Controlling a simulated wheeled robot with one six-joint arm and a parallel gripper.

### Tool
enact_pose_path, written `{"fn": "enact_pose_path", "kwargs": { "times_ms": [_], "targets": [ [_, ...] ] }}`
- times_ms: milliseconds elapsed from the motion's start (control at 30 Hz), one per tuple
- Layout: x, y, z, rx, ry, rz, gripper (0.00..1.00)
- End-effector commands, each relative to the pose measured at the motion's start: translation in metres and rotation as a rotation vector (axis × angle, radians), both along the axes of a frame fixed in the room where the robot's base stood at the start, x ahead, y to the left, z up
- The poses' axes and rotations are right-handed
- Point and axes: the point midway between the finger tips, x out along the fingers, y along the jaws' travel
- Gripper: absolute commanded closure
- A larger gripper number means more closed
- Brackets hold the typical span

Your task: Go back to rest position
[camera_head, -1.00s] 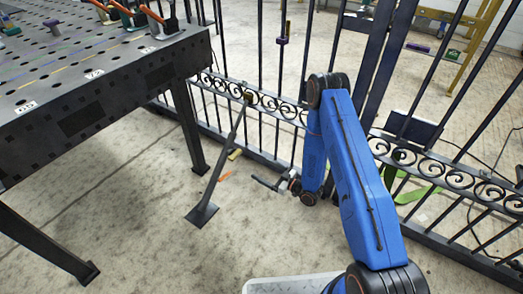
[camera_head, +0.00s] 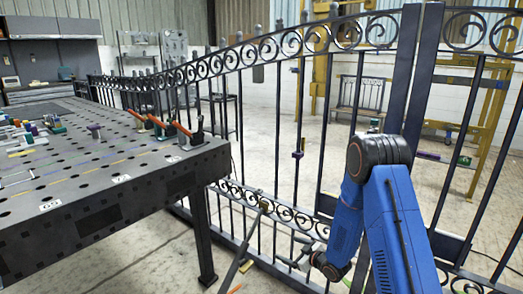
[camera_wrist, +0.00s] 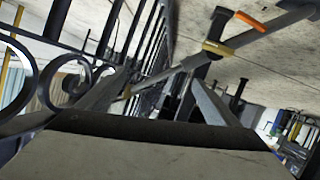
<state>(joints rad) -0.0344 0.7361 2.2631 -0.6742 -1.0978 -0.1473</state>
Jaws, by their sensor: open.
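My blue arm reaches down in front of the dark scroll gate (camera_head: 265,190). My gripper (camera_head: 293,262) is low, beside the gate's lower scroll band, and small in the head view. In the wrist view my gripper (camera_wrist: 160,103) shows its two fingers spread apart, with nothing seen held between them. The gate's scrolls (camera_wrist: 75,75) and bars are close on the left of that view. Whether the gripper touches the gate cannot be told.
A dark perforated table (camera_head: 150,190) with clamps (camera_head: 190,132) and small parts stands at the left. A slanted brace (camera_head: 240,250) leans against the gate. The wrist view shows a dark bar with a yellow piece (camera_wrist: 217,48) and an orange piece (camera_wrist: 249,21). A yellow frame (camera_head: 480,120) stands behind the gate.

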Motion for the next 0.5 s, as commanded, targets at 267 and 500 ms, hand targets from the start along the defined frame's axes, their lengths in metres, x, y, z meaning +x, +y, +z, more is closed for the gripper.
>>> {"fn": "enact_pose_path", "kwargs": {
  "times_ms": [267, 500],
  "targets": [
    [0.002, -0.036, 0.069, -0.111, 0.048, -0.118, 0.15],
    [-0.013, -0.069, 0.124, -0.182, 0.106, -0.229, 0.15]
  ]
}}
